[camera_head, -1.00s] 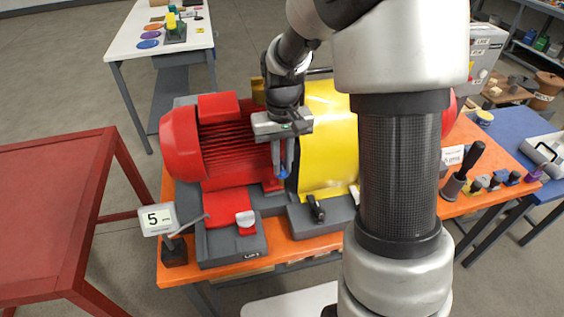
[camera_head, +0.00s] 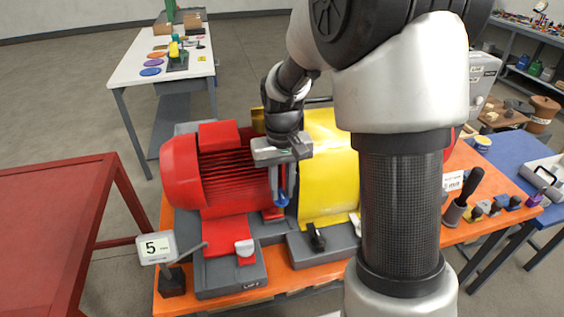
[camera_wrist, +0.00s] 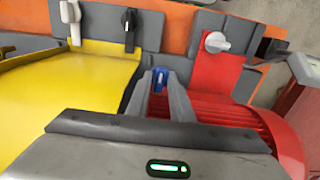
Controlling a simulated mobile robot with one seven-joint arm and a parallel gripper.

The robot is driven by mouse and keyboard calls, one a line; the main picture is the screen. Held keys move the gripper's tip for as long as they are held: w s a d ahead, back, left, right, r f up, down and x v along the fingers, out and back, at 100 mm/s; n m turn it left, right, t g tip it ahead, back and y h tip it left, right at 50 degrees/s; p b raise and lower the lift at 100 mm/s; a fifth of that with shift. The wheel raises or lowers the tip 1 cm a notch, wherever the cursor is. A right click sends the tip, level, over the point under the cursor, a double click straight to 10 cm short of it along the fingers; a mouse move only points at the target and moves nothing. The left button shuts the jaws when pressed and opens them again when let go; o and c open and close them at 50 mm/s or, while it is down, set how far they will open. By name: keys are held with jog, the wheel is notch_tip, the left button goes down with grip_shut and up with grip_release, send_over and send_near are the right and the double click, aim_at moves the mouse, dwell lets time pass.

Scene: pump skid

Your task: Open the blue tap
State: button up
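The blue tap (camera_head: 281,200) is a small blue handle low between the red motor and the yellow cover. In the wrist view the blue tap (camera_wrist: 159,76) sits between my fingertips and fills the narrow gap. My gripper (camera_head: 281,192) points down at it, with one finger on each side. In the wrist view my gripper (camera_wrist: 161,84) appears shut on the tap. The fingers hide the tap's sides and its base, so its turning position is hard to read.
The red motor (camera_head: 210,170) is close on the left and the yellow cover (camera_head: 328,165) close on the right. A black handle (camera_head: 316,237) and a white knob on red (camera_head: 244,248) stand in front. A display reading 5 (camera_head: 157,247) is at front left.

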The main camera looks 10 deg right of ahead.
aim_at(282, 195)
notch_tip(282, 195, up, 16)
jog(key=shift+r+p, duration=0.25)
jog(key=shift+p, duration=0.15)
jog(key=s+r+t+p, duration=0.1)
jog(key=s+r+t, duration=0.2)
jog(key=s, duration=1.6)
jog(key=t, duration=0.2)
jog(key=shift+t+p, duration=0.3)
jog(key=shift+p, duration=0.1)
jog(key=shift+r, duration=0.1)
